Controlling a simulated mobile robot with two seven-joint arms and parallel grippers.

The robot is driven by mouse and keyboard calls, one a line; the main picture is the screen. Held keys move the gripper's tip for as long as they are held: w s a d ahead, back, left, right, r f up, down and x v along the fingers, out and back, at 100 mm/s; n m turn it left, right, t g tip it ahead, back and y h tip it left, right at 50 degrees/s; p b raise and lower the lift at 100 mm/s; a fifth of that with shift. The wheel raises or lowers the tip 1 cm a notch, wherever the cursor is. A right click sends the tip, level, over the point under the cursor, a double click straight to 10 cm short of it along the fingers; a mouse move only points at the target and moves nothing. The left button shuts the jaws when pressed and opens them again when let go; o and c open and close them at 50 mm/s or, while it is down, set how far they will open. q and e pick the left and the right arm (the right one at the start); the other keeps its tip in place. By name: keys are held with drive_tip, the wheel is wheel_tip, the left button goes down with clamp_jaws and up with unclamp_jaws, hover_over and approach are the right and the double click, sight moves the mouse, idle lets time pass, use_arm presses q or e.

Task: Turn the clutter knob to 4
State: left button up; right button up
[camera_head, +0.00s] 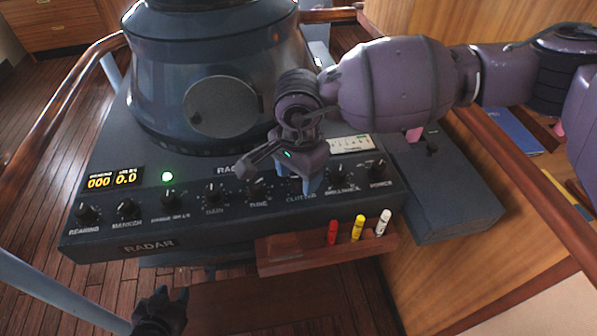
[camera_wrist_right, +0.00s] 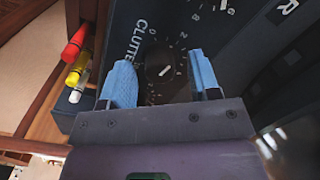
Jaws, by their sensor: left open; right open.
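The clutter knob (camera_wrist_right: 158,66) is a black round knob with a white pointer mark, on the dark radar panel. In the right wrist view it sits between the two blue fingers of my right gripper (camera_wrist_right: 163,80), which are apart on either side of it. A gap seems to show on both sides. The small dial digits are too blurred to read the setting surely. In the head view my right gripper (camera_head: 309,184) covers this knob, and part of the CLUTTER label shows beside it. My left gripper (camera_head: 166,296) is low at the bottom left, empty and away from the panel.
Other knobs line the panel, including the gain knob (camera_head: 212,191) and tune knob (camera_head: 257,187) to the left and the power knob (camera_head: 378,167) to the right. A wooden tray (camera_head: 290,265) below holds red, yellow and white markers.

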drive_tip(key=c, duration=0.9)
use_arm(q)
drive_tip(key=shift+s+f, duration=0.15)
drive_tip(key=shift+s, duration=0.15)
use_arm(e)
drive_tip(key=shift+f+m+b, duration=0.1)
drive_tip(key=shift+m+b, duration=0.2)
drive_tip(key=shift+m, duration=0.8)
drive_tip(key=m, duration=0.2)
drive_tip(key=shift+m, duration=0.3)
drive_tip(key=m, duration=0.4)
drive_tip(key=shift+m, duration=0.3)
use_arm(q)
drive_tip(key=shift+f, duration=0.5)
use_arm(e)
drive_tip(key=shift+m, duration=0.5)
use_arm(q)
drive_tip(key=shift+s, duration=0.1)
